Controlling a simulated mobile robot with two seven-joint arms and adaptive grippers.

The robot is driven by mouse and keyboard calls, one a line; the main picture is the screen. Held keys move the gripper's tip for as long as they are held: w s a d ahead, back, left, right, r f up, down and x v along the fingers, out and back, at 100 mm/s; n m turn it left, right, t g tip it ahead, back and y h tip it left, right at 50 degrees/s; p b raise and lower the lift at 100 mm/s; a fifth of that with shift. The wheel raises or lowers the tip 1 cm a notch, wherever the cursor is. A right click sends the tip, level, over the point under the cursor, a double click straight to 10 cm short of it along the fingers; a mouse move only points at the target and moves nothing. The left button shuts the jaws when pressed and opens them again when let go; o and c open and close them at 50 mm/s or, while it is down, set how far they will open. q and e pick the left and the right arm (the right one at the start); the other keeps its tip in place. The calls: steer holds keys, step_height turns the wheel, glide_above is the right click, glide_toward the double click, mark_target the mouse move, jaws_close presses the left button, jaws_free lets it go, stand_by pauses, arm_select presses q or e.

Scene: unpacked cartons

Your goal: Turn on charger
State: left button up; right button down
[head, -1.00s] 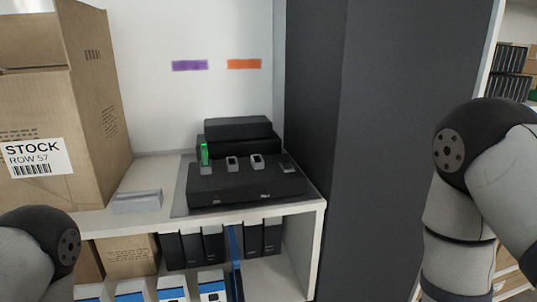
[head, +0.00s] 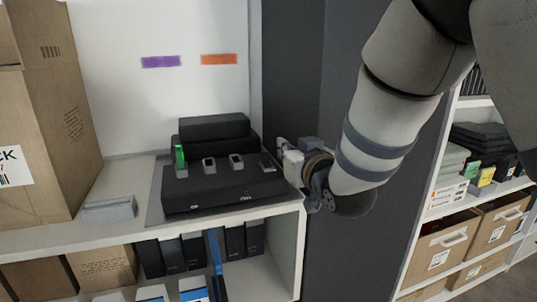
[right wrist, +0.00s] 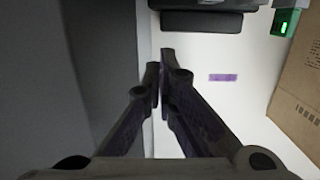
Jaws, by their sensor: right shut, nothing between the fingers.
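The charger is a black box (head: 225,187) on the shelf in the head view. Along its top stand several small devices in slots. The leftmost one (head: 179,157) is lit green and also shows at the top right of the right wrist view (right wrist: 284,28). My right gripper (head: 281,148) is just right of the charger, beside the dark panel, and looks apart from it. In the right wrist view its fingers (right wrist: 161,75) are shut with nothing between them. My left gripper is out of view.
A large carton (head: 40,120) and a small grey block (head: 108,209) stand left of the charger. A dark panel (head: 290,85) rises close on the right. Purple (head: 161,62) and orange (head: 219,59) labels mark the back wall.

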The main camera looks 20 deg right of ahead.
steer(key=b, duration=0.2)
glide_above(270, 166)
steer(key=shift+s+f, duration=0.2)
steer(key=shift+f, duration=0.4)
steer(key=shift+s+f, duration=0.15)
steer(key=shift+f, duration=0.4)
steer(key=shift+w+f, duration=0.3)
steer(key=shift+f, duration=0.6)
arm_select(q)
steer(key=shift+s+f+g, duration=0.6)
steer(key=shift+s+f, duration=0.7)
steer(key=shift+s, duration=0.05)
arm_select(e)
steer(key=shift+f, duration=0.6)
